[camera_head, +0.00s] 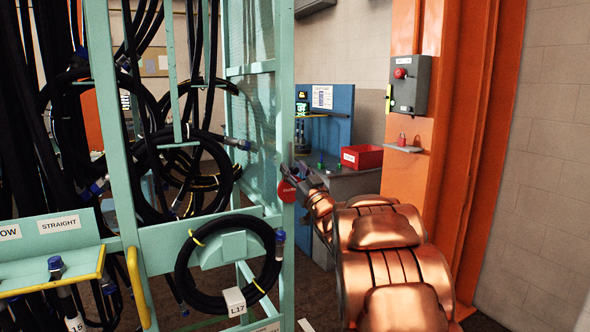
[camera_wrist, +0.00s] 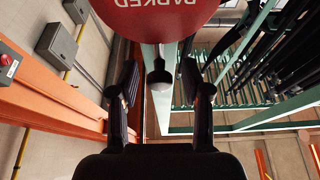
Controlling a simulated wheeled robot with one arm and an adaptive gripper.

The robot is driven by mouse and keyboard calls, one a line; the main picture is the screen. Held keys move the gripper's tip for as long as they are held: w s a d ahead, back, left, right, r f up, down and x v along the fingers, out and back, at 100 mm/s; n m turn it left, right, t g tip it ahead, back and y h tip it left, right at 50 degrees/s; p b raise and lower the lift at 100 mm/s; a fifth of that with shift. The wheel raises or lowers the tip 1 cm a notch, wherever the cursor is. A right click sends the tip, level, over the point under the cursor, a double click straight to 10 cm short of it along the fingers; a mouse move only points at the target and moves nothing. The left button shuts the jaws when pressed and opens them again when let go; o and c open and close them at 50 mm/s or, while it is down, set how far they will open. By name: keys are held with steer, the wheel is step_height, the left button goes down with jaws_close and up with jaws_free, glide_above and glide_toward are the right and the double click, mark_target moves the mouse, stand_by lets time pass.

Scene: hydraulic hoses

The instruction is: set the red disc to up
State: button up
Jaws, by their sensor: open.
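The red disc (camera_head: 287,191) is at the edge of the teal rack's front post in the head view, beside my gripper (camera_head: 303,174). In the wrist view the red disc (camera_wrist: 160,14) fills the top middle, with "PARKED" reading upside down and its upper part cut off. A grey post with a rounded end (camera_wrist: 160,78) shows below the disc, between the two dark fingers of my gripper (camera_wrist: 159,88) in the picture. The fingers are apart and nothing is seen clamped. Whether they touch the post or the disc I cannot tell.
The teal rack (camera_head: 110,120) with black hoses (camera_head: 228,262) stands at left. An orange column (camera_head: 458,130) carries a grey box with a red button (camera_head: 408,85) at right. A red bin (camera_head: 362,157) sits on a bench behind my arm. Dark floor shows below.

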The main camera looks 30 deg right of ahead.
jaws_close()
stand_by(0.3)
stand_by(0.3)
